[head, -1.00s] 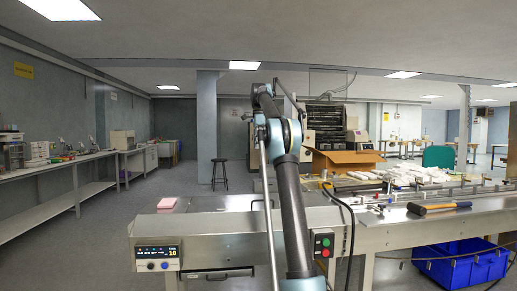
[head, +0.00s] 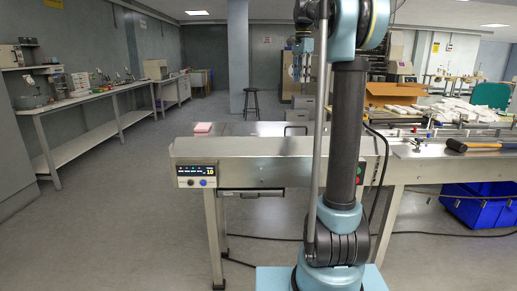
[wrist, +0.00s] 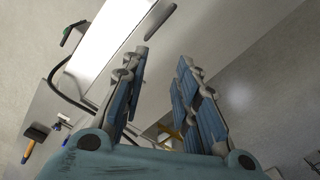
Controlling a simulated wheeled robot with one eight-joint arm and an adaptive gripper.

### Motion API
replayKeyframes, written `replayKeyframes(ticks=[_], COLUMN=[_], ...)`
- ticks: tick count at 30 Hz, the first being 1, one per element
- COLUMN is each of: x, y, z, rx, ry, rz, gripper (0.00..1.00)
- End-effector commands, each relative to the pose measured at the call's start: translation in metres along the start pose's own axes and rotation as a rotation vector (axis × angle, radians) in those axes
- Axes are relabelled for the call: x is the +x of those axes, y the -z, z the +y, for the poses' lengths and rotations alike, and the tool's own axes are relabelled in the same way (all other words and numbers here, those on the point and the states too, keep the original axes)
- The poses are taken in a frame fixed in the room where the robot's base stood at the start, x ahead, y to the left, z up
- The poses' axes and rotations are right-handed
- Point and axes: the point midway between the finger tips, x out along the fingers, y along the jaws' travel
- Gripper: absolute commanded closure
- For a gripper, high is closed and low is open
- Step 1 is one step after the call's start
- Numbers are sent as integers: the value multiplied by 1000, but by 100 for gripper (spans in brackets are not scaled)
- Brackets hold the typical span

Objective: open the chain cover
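The flow wrapper's long metal housing (head: 250,150) stands in front of me in the head view. Under its front edge is a low panel with a dark bar handle (head: 250,194); it looks closed. I cannot tell for certain whether this panel is the chain cover. My gripper (wrist: 162,58) is open and empty in the wrist view, its two blue-padded fingers apart. Beyond the fingers, the wrist view shows a bright metal panel (wrist: 108,38) with a dark bar (wrist: 157,18) at its edge. The gripper is apart from both. My arm hides the housing's right part in the head view.
A control display (head: 197,175) is on the housing's left end. A mallet (head: 470,147) lies on the table at right, above blue crates (head: 475,207). Cables run on the floor. The floor at left is clear.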

Motion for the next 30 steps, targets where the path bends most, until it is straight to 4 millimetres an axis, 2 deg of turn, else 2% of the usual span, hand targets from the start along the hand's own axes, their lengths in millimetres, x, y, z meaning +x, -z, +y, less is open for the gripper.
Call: replayKeyframes(ticks=[1,8,14,23,30], x=[5,35,69,135,198], y=[-7,-36,-62,-102,-133], z=[13,65,112,183,239], rx=[-29,-180,-312,-510,-668], ry=[5,25,42,62,75], rz=[3,18,34,62,88], gripper=[72,72,72,72,72])
